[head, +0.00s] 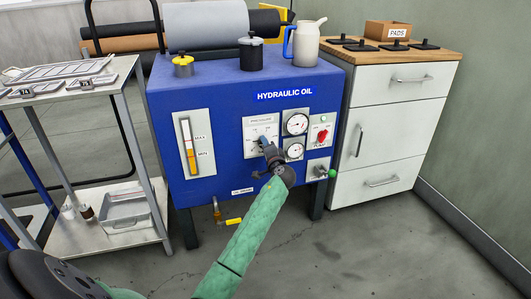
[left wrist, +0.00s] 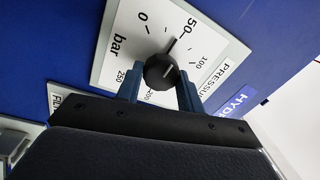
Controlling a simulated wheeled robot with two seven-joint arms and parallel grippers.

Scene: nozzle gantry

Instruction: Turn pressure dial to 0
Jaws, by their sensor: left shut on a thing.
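The pressure dial (left wrist: 160,71) is a black knob on a white plate marked in bar from 0 to 250. In the left wrist view a dark pointer-like mark runs from the knob toward 50, away from the 0. My left gripper (head: 268,147) reaches the plate on the blue hydraulic oil cabinet (head: 228,110) in the head view. In the left wrist view the fingers of my left gripper (left wrist: 159,86) are shut on the knob, one on each side. In the head view the gripper hides most of the knob. My right gripper is not in view.
Two round gauges (head: 296,124) and a red pump switch (head: 322,135) sit right of the dial. A green-tipped lever (head: 331,173) sticks out lower right. A level glass (head: 189,147) is on the left. A white drawer cabinet (head: 393,130) stands at right, a metal cart (head: 148,195) at left.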

